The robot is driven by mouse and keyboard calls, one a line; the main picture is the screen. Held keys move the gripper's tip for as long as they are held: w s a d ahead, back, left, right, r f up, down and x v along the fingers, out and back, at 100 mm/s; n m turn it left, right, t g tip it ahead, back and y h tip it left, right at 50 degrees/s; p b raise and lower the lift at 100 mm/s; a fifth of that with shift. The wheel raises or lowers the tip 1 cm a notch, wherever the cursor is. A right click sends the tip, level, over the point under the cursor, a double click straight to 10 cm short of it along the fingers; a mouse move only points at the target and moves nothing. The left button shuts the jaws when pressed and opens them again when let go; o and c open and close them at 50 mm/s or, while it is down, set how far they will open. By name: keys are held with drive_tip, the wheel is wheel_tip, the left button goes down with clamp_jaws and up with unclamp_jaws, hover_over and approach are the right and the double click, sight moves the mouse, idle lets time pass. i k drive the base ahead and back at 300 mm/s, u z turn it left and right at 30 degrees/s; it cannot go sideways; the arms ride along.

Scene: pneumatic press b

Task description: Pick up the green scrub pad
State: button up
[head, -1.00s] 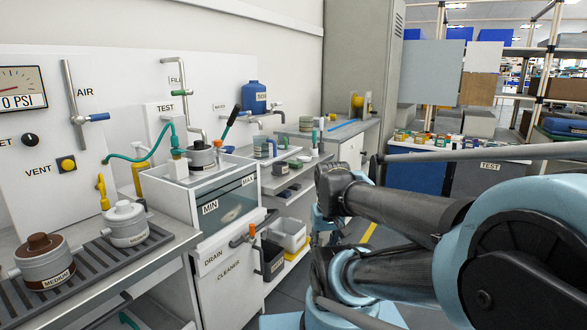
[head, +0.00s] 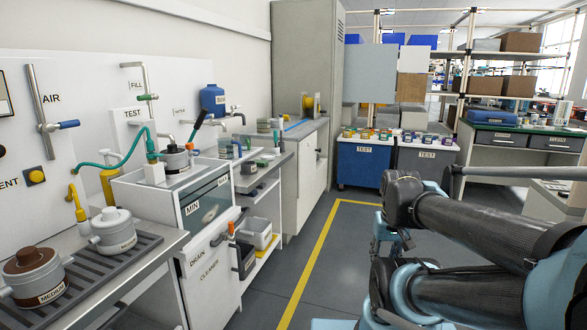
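I cannot make out the green scrub pad for certain. My gripper is not in view; only links of my arm show at the right, over the floor and well apart from the counter.
A white tank cabinet (head: 150,205) and a steel drain bench (head: 150,262) with two lidded pots (head: 113,230) line the left. A blue bin (head: 362,168) and a grey bin (head: 425,160) stand at the back. The floor by the yellow line (head: 312,260) is clear.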

sight(262, 163)
drive_tip(key=z, duration=0.55)
drive_tip(key=k, duration=0.75)
drive_tip(key=z, duration=0.35)
drive_tip(key=i, duration=1.5)
drive_tip(key=u, duration=1.1)
drive_tip(key=i, duration=0.75)
drive_tip(key=u, duration=0.9)
drive_tip(key=i, duration=0.4)
drive_tip(key=u, duration=0.25)
